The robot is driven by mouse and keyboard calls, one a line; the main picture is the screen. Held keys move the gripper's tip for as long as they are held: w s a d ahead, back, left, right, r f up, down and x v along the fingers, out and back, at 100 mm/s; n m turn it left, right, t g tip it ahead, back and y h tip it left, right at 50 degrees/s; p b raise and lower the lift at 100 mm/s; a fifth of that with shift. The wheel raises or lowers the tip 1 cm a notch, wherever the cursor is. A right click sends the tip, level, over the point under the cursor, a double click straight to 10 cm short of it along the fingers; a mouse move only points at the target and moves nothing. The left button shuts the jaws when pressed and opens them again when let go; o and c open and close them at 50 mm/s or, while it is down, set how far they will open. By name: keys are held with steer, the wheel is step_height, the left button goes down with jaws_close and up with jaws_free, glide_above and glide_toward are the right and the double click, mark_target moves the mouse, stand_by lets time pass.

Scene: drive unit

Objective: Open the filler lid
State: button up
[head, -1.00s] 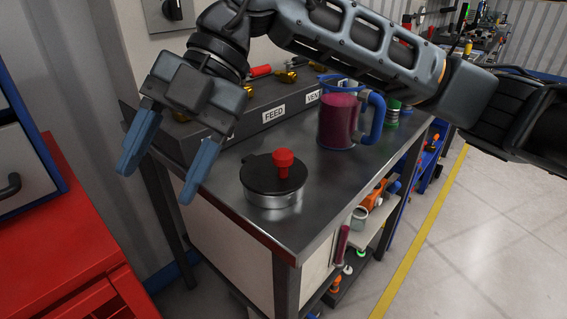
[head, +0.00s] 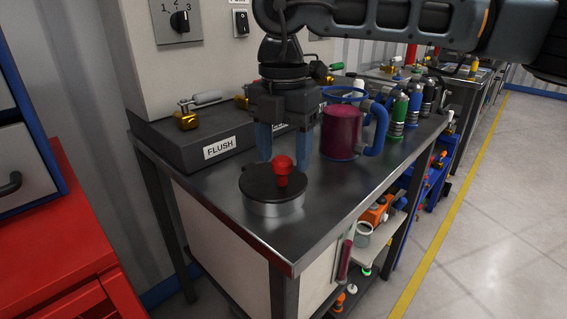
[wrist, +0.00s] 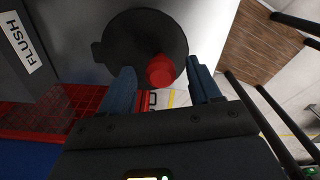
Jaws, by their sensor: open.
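The filler lid (head: 257,186) is a black disc with a red knob (head: 283,166), lying flat on a short silver filler neck (head: 274,208) on the metal bench top. In the head view my gripper (head: 284,155) points down at the far side of the lid, behind the red knob. In the wrist view the black lid (wrist: 128,40) and red knob (wrist: 160,70) show just beyond my open fingers (wrist: 163,78). The knob appears in the gap between the fingertips; I cannot tell whether either finger touches it or the lid.
A jug of dark red liquid (head: 340,135) with a blue handle stands right of the lid. Behind is a grey block with a FLUSH label (head: 220,148) and brass valves (head: 186,118). A red cabinet (head: 50,245) stands at left. The bench top in front is clear.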

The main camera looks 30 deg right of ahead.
steer(key=shift+f, duration=1.3)
steer(key=shift+c, duration=0.4)
jaws_close()
